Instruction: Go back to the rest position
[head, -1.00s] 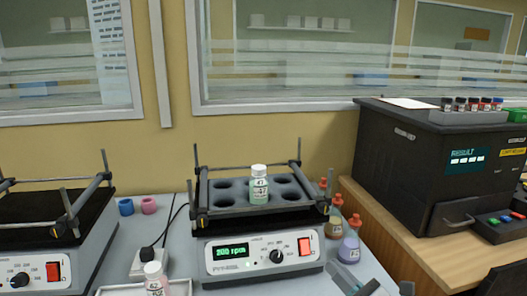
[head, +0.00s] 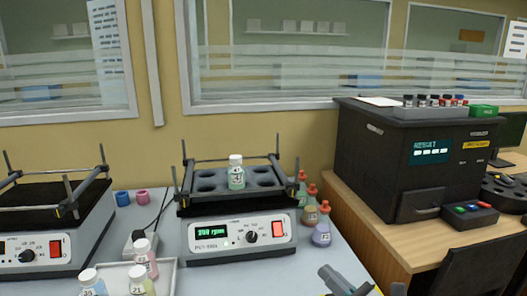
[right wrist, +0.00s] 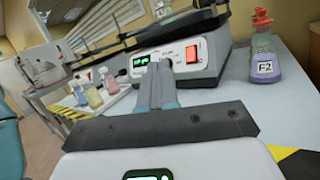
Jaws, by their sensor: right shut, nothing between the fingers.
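My right gripper (head: 345,284) shows at the bottom of the head view, right of the middle, over the front of the grey table (head: 340,253). In the right wrist view its two fingers (right wrist: 158,85) lie together, shut with nothing between them, pointing toward the front of a shaker (right wrist: 180,60). In the head view that shaker (head: 240,236) shows a green rpm display. One green bottle (head: 236,174) stands upright in its rack of holes. My right gripper is apart from the shaker and the bottles. My left gripper is not in view.
A second shaker (head: 48,240) stands at the left. A tray (head: 168,266) with bottles is at the front. Squeeze bottles (head: 321,233) stand right of the middle shaker. A black analyser (head: 400,160) stands on a wooden bench (head: 375,222). A black chair (head: 480,265) is at lower right.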

